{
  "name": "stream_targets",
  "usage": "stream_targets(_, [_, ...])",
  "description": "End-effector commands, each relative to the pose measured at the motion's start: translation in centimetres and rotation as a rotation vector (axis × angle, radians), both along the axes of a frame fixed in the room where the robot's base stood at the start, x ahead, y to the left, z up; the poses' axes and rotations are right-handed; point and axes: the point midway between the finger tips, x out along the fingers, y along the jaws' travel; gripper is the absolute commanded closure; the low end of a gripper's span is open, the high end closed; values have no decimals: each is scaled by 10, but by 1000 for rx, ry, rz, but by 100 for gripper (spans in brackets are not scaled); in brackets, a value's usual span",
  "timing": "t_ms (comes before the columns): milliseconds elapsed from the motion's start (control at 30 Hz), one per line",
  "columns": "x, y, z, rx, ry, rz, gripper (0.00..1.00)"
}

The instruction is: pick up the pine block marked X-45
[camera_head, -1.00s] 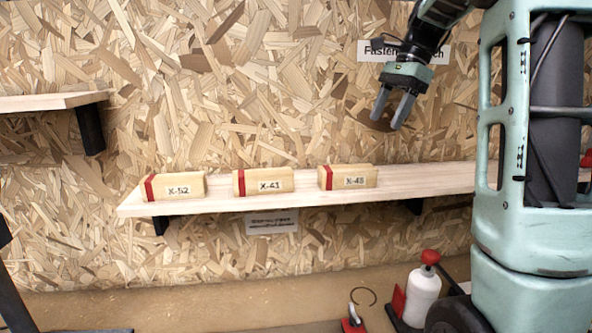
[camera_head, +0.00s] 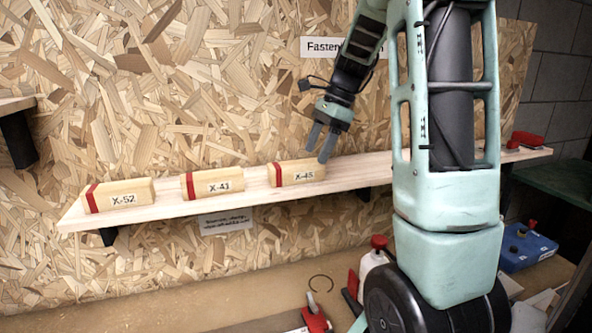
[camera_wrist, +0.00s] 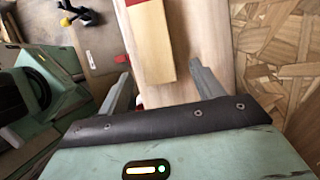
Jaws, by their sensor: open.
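The pine block marked X-45 (camera_head: 302,173) lies on the pale wooden shelf (camera_head: 245,197), with a red band at its left end. It is the rightmost of three similar blocks. My gripper (camera_head: 320,150) is open and empty, reaching down just above and beside the block's right end. In the wrist view, a wooden block (camera_wrist: 152,45) extends upward from between the lines of my two open fingers (camera_wrist: 162,82). Its label does not show there.
Block X-41 (camera_head: 222,184) and block X-52 (camera_head: 126,198) lie further left on the shelf. A chipboard wall (camera_head: 200,110) stands close behind. A red thing (camera_head: 527,139) sits at the shelf's right end. The shelf is clear between blocks.

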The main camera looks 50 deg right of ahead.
Motion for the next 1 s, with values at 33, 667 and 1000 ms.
stream_targets(33, [0, 3, -2, 3, 3, 2, 34])
stream_targets(667, [10, 22, -46, 0, 1, 0, 36])
stream_targets(1000, [10, 21, -45, 0, 1, 0, 85])
